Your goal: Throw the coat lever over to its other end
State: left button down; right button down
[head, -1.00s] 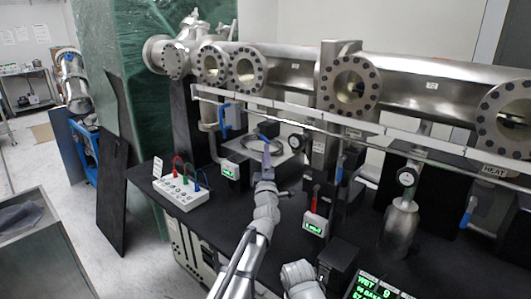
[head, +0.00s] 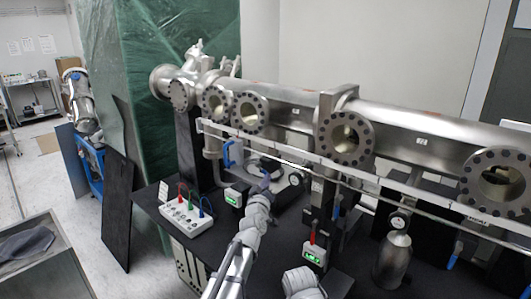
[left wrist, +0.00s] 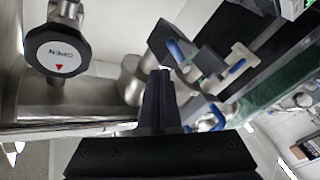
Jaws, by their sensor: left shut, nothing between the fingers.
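I cannot read a coat label, so I cannot tell which lever is the coat one. Blue-handled levers hang below the steel pipe: one (head: 233,153) at the left and one (head: 452,262) at the lower right in the head view. My left gripper (head: 266,181) is shut and empty, in front of the left end of the rail, right of the left blue lever. In the left wrist view its fingers (left wrist: 163,98) are together, pointing toward pipework. Blue handles (left wrist: 179,51) and (left wrist: 213,118) show right of the fingers, apart from them. My right gripper is out of view.
The flanged pipe (head: 290,120) and a long rail (head: 290,152) run across the bench. A white box with coloured leads (head: 185,217) and a small meter (head: 314,256) stand on the black bench top.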

pick_arm(q)
jog(key=s+a+r+m+g+h+p, duration=0.1)
jog(key=r+m+g+p, duration=0.3)
jog(key=m+p, duration=0.4)
jog(key=s+a+r+m+g+h+p, duration=0.1)
jog(key=s+a+r+m+g+p, duration=0.1)
jog(key=m+p, duration=0.6)
notch_tip(320, 180, up, 4)
jog(key=s+g+p, duration=0.1)
jog(key=g+p, duration=0.1)
jog(key=p, duration=0.2)
jog(key=shift+s+f+h, duration=0.25)
jog(key=shift+s+h, duration=0.05)
jog(key=shift+s, duration=0.1)
jog(key=b, duration=0.5)
send_near(264, 171)
jog(key=w+d, duration=0.3)
jog(key=d, duration=0.1)
jog(key=w+f+b, duration=0.1)
jog(key=b, duration=0.1)
jog(key=w+f+b, duration=0.1)
jog(key=f, duration=0.1)
jog(key=shift+a+f+b, duration=0.1)
jog(key=shift+f+b, duration=0.1)
jog(key=shift+b, duration=0.2)
jog(key=shift+a, duration=0.1)
